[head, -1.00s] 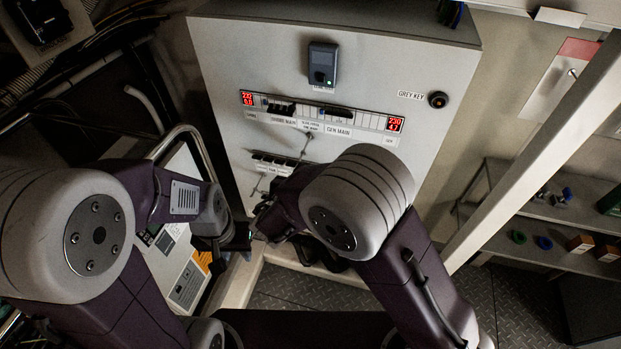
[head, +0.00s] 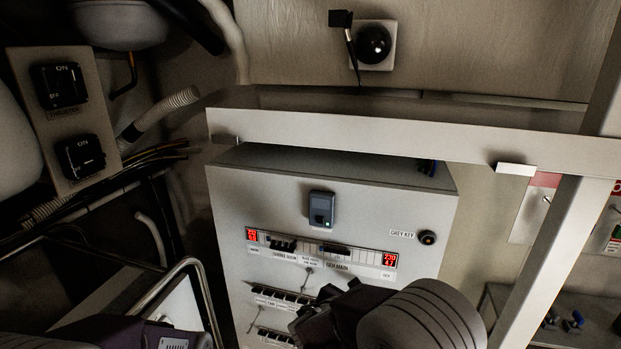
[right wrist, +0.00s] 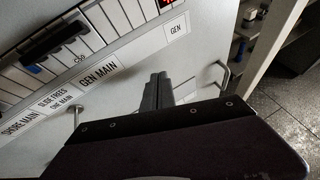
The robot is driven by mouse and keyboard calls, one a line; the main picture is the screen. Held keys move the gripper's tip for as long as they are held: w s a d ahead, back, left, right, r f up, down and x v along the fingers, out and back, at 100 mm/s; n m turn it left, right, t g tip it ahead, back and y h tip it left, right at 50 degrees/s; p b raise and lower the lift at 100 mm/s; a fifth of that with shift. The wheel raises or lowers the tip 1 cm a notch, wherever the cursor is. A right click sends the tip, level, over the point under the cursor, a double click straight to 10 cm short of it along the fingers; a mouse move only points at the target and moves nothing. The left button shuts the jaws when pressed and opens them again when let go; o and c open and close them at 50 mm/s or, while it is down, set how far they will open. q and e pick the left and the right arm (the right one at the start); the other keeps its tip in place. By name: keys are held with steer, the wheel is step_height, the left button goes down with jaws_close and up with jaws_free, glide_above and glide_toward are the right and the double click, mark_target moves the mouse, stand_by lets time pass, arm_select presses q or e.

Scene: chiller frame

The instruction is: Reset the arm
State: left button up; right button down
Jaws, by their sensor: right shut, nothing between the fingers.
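My right gripper (head: 306,322) is in front of the lower part of the grey electrical cabinet (head: 425,200) in the head view, near the lower breaker row (head: 272,295). In the right wrist view its fingers (right wrist: 156,92) are together and empty, below the "GEN MAIN" label (right wrist: 99,71). I cannot tell whether they touch the panel. Part of my left arm shows at the bottom left of the head view; the left gripper is out of the picture.
A pale horizontal beam (head: 370,134) crosses above the cabinet, and a slanted post (head: 545,260) stands to its right. A bent metal rail (head: 203,285) is at the left. Isolator switches (head: 60,86) hang at upper left; a shelf (head: 590,325) is at lower right.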

steer(key=s+d+m+g+h, duration=0.1)
steer(key=s+d+m+g, duration=0.25)
steer(key=d, duration=0.55)
steer(key=s+d+f+m+g+y, duration=0.1)
steer(key=s+d+f+m+g, duration=0.25)
steer(key=s+m, duration=0.2)
steer(key=s+d+f+m+g, duration=0.2)
steer(key=s+d+m, duration=0.25)
steer(key=s, duration=0.25)
steer(key=s+a+f+m+y, duration=0.4)
steer(key=a+m, duration=0.6)
steer(key=m, duration=0.5)
steer(key=s+y, duration=0.2)
steer(key=shift+a+y, duration=0.15)
steer(key=shift+y, duration=0.25)
